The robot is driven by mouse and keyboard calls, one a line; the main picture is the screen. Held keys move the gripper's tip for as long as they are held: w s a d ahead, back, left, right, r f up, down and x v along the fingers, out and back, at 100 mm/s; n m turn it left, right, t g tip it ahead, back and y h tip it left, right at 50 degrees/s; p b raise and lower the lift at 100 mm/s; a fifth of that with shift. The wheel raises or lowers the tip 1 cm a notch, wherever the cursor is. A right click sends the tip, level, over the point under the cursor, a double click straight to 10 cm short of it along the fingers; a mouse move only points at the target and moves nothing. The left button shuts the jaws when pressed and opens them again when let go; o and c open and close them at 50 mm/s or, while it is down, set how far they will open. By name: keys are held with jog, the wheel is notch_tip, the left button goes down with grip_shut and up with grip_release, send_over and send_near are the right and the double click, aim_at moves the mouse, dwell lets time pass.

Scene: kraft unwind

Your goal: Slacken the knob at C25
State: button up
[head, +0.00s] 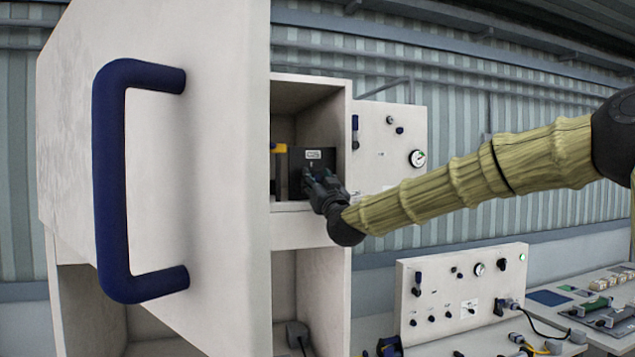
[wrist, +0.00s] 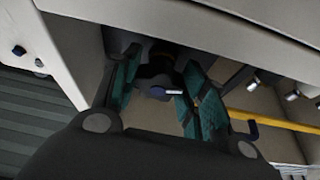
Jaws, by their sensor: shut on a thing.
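My gripper (head: 315,180) reaches into an open compartment of a pale cabinet, in front of a dark panel (head: 321,157) that bears a small white label reading something like C25. In the wrist view my gripper (wrist: 158,95) has its two teal-padded fingers on either side of a dark round knob (wrist: 158,72) with a white mark and a bluish edge. The fingers are shut on the knob. In the head view the knob is hidden behind the gripper.
The open cabinet door with a blue handle (head: 110,180) fills the left. A yellow bar (wrist: 275,122) runs beside the gripper inside the compartment. A panel with a gauge (head: 417,158) stands to the right. A lower bench panel (head: 460,290) carries several knobs.

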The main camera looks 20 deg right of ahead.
jog(key=shift+f+n+b, duration=0.15)
jog(key=shift+n+b, duration=0.25)
jog(key=shift+b, duration=0.1)
jog(key=shift+n+y+b, duration=0.3)
jog(key=shift+y+b, duration=0.05)
jog(key=shift+y, duration=0.05)
jog(key=shift+n, duration=0.4)
jog(key=shift+r, duration=0.2)
jog(key=o, duration=1)
jog(key=shift+d, duration=0.1)
jog(key=shift+o, duration=0.2)
jog(key=v, duration=1.2)
jog(key=shift+d, duration=0.15)
